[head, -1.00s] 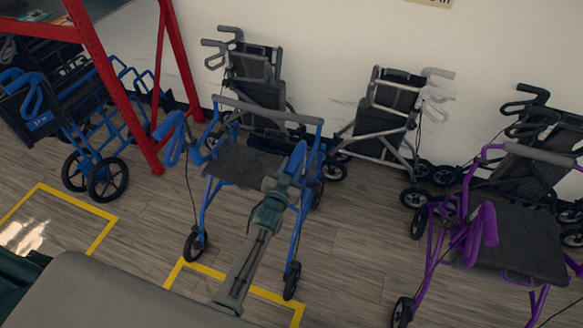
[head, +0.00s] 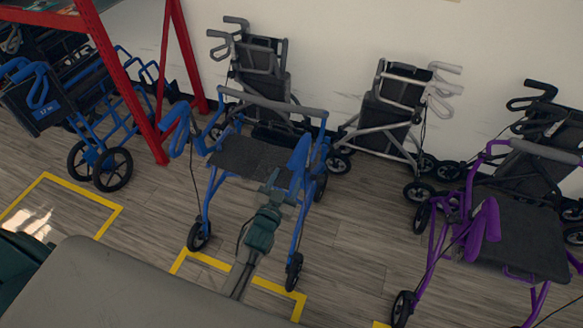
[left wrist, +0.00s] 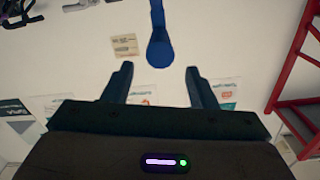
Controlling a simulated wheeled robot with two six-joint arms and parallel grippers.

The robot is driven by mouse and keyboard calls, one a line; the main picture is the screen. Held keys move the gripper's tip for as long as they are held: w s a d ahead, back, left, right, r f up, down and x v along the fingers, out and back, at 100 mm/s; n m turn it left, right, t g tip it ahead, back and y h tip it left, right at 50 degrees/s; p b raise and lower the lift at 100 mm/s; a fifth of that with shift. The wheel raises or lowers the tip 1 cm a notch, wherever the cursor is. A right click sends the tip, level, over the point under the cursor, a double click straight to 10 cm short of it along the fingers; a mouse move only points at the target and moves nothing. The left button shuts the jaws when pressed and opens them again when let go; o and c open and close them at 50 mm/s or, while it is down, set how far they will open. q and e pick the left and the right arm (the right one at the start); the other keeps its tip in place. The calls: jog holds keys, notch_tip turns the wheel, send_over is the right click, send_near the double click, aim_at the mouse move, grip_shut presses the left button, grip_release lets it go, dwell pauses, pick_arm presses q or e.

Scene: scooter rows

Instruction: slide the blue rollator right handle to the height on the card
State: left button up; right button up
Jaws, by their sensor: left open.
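The blue rollator (head: 238,150) stands in the middle of the head view, with a dark seat and a grey-topped crossbar. Its right handle (head: 299,153) is a blue grip on the right side. My left gripper (head: 272,180) is below and slightly left of that handle, apart from it. In the left wrist view my left gripper (left wrist: 160,78) is open and empty, and a blue handle (left wrist: 160,48) shows ahead, between and beyond the fingertips. A beige card (left wrist: 124,46) is on the wall there, its text too small to read. My right gripper is not in view.
A purple rollator (head: 515,235) stands at the right. Folded grey (head: 260,75), white (head: 400,95) and black (head: 545,140) rollators stand along the wall. Yellow lines (head: 80,183) mark the floor.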

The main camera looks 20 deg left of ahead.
pick_arm(q)
jog(key=shift+s, duration=1.1)
jog(key=s+a+f+g+b, duration=0.1)
jog(key=s+f+g, duration=0.3)
jog(key=f, duration=0.7)
jog(key=s+a+f+n+g, duration=0.1)
jog(key=s+a+f+g, duration=0.1)
jog(key=s+f, duration=0.75)
jog(key=s+a+f+g+b, duration=0.1)
jog(key=s+f+g, duration=0.2)
jog(key=f, duration=1)
jog(key=s+a+f+g, duration=0.2)
jog(key=s+f, duration=0.3)
jog(key=s, duration=0.4)
jog(key=s+a+f+g+y+b, duration=0.1)
jog(key=s+a+f+g, duration=0.2)
jog(key=s+f, duration=0.3)
jog(key=s+a+f+n+g, duration=0.1)
jog(key=s+f, duration=0.5)
jog(key=s, duration=0.8)
jog(key=shift+a+g+b, duration=0.4)
jog(key=shift+a+g, duration=0.4)
jog(key=shift+g, duration=0.1)
